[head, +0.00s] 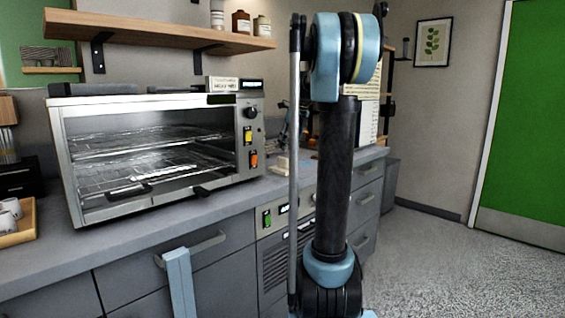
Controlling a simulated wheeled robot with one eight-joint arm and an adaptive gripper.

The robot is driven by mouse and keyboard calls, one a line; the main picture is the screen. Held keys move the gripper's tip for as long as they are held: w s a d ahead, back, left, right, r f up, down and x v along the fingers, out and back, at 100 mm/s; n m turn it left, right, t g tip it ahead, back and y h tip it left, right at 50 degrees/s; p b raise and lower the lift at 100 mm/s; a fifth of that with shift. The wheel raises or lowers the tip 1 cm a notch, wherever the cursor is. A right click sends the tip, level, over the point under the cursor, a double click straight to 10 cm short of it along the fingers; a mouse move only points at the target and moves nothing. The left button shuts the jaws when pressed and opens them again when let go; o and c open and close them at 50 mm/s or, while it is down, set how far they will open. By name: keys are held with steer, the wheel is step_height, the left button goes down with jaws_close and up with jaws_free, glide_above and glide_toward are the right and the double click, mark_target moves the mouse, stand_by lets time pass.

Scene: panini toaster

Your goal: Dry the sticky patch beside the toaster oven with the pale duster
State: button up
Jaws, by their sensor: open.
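The toaster oven (155,150) stands on the grey counter, a steel box with a glass front and wire racks inside. A small pale, cream-coloured item (283,166) lies on the counter just right of it; it may be the duster, but it is too small to tell. I cannot make out a sticky patch; my arm covers part of the counter there. My arm stands upright right of centre, with blue joints and a black link. I cannot make out my gripper's fingers in this view.
A wooden tray with white cups (12,222) sits at the counter's left end. A wooden shelf (160,32) with jars hangs above the oven. Drawers with handles line the counter front. Open speckled floor (450,265) lies to the right, before a green door (535,120).

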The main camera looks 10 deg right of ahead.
mark_target(283, 158)
steer(key=x, duration=0.8)
steer(key=shift+a+f, duration=0.1)
steer(key=shift+f, duration=0.3)
jaws_close()
steer(key=shift+c, duration=1.9)
jaws_free()
steer(key=shift+r, duration=0.2)
jaws_close()
steer(key=shift+r, duration=0.1)
steer(key=shift+r, duration=2.9)
